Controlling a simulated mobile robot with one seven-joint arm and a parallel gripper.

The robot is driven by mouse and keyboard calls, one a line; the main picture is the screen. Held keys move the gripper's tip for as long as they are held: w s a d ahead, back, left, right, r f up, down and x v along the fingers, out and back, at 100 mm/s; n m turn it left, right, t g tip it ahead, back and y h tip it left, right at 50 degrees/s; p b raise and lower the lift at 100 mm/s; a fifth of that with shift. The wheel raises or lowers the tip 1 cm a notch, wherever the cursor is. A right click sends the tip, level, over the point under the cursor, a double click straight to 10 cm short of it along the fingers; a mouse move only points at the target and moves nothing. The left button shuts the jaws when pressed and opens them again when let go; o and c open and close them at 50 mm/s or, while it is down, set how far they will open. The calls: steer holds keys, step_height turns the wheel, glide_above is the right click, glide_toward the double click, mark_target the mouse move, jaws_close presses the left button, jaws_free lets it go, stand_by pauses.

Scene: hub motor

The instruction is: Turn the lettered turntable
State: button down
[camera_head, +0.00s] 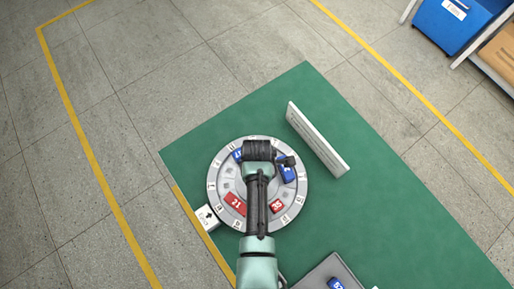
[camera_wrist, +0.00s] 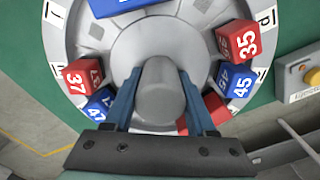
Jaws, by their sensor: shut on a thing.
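The round grey turntable (camera_head: 215,180) lies on the green table, with white letter tags around its rim. Red and blue numbered blocks sit on it, among them red 21 (camera_head: 235,203), red 35 (camera_head: 277,206) and a blue block (camera_head: 287,174). The wrist view shows red 37 (camera_wrist: 77,78), blue 47 (camera_wrist: 98,107) and blue 45 (camera_wrist: 238,82). My gripper (camera_wrist: 160,98) is over the turntable's middle, shut on the upright grey central knob (camera_wrist: 160,80), a blue finger on each side. In the head view my arm hides the knob.
A white arrow marker (camera_head: 206,217) stands at the turntable's lower left. A white upright panel (camera_head: 318,140) is close to its right. A grey tray (camera_head: 318,275) is at the table's front. A yellow button box (camera_wrist: 303,78) shows in the wrist view. The green table (camera_head: 390,200) is clear at right.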

steer(key=shift+c, duration=1.1)
jaws_free()
step_height(320, 180, up, 13)
steer(key=shift+b, duration=0.45)
